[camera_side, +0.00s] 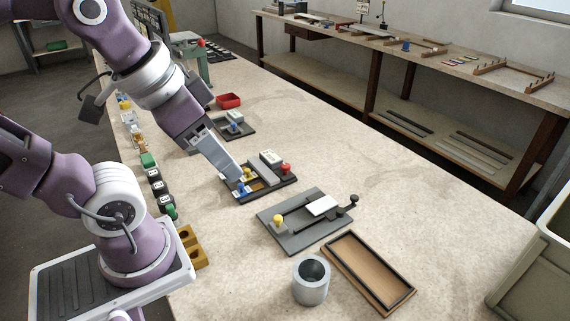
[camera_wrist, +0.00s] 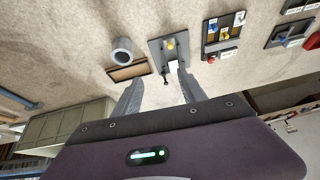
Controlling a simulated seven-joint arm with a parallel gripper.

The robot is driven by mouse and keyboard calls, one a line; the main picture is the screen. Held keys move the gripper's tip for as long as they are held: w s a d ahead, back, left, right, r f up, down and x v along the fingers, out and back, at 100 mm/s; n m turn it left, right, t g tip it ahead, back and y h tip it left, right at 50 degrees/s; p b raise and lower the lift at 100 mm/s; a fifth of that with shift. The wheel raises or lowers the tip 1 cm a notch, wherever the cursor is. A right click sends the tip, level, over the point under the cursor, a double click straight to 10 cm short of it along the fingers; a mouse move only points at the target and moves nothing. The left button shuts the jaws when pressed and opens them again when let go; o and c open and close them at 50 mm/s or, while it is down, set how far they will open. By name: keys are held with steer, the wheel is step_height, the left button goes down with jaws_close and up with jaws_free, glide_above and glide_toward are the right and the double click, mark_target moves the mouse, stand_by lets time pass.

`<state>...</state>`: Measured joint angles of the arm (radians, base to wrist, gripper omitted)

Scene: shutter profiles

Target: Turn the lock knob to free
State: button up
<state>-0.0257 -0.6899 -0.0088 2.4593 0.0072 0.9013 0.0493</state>
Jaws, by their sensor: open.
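My gripper (camera_side: 230,168) is in front of, or above, a dark fixture (camera_side: 283,184) in the side view, its tips partly lost against it. In the wrist view its two fingers (camera_wrist: 158,74) stand apart with nothing between them. The fixture carries yellow and blue knobs (camera_side: 243,188), a red knob (camera_side: 286,168) and a grey block. A separate grey plate (camera_side: 305,238) carries a yellow knob (camera_side: 278,221), a pale slide and a black-knobbed rod (camera_side: 351,203). Both show in the wrist view, the plate (camera_wrist: 158,46) nearer the fingers. I cannot tell which is the lock knob, or its setting.
A grey cup (camera_side: 311,283) and a shallow wooden tray (camera_side: 345,246) stand at the front. A small plate with a blue knob (camera_side: 236,126) and a red bin (camera_side: 229,100) lie farther back. Several small items line the left edge.

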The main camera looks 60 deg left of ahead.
steer(key=w+a+m+g+y, duration=0.15)
steer(key=w+a, duration=0.25)
steer(key=w, duration=0.5)
steer(key=m+g+h, duration=0.2)
steer(key=m+g, duration=0.2)
steer(key=m, duration=0.3)
glide_above(285, 165)
step_height(285, 165, down, 16)
steer(key=shift+r, duration=0.2)
step_height(285, 165, down, 7)
steer(key=shift+r, duration=0.1)
steer(key=shift+f, duration=0.25)
jaws_close()
